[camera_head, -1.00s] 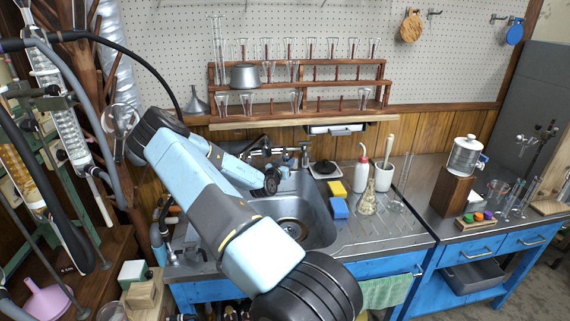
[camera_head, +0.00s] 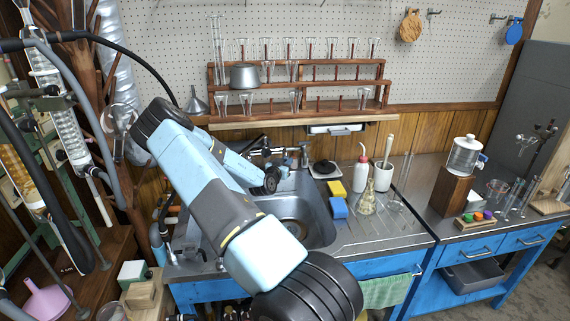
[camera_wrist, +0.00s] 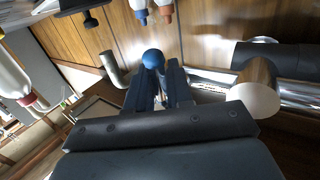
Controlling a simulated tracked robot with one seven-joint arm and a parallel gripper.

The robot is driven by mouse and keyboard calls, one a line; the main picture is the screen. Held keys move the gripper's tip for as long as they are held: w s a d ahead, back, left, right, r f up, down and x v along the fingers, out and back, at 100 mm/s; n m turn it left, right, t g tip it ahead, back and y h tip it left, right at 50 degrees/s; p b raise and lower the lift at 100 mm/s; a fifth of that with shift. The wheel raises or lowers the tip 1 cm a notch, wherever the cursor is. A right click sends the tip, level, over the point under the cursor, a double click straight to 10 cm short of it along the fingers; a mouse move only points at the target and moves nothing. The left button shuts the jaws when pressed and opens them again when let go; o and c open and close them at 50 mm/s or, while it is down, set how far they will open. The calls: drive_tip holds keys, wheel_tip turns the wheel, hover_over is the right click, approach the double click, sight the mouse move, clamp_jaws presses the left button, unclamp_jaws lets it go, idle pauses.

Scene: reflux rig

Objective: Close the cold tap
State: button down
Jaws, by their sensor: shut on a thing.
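In the wrist view the two dark fingers of my gripper (camera_wrist: 160,88) are closed around a handle that ends in a round blue knob (camera_wrist: 153,58), which I take to be the cold tap's. The knob pokes out just beyond the fingertips. The handle between the fingers is mostly hidden. A shiny steel pipe (camera_wrist: 258,92) lies right of the fingers. In the head view the tap fittings (camera_head: 262,152) stand at the back of the steel sink (camera_head: 312,212). My arm covers the sink's left part, and the fingertips and blue knob cannot be made out there.
Right of the sink are a yellow sponge (camera_head: 335,187), a blue sponge (camera_head: 338,208), a red-capped wash bottle (camera_head: 361,175) and a glass flask (camera_head: 367,202). A glassware rack (camera_head: 300,88) hangs behind. Glass apparatus and hoses (camera_head: 65,135) crowd the left side.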

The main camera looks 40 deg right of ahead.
drive_tip(key=shift+w+a, duration=0.15)
drive_tip(key=shift+w, duration=0.1)
drive_tip(key=c, duration=1.3)
unclamp_jaws()
drive_tip(key=shift+o, duration=0.6)
drive_tip(key=shift+s, duration=0.1)
drive_tip(key=v, duration=1.3)
drive_tip(key=shift+a, duration=0.35)
drive_tip(key=shift+s, duration=0.1)
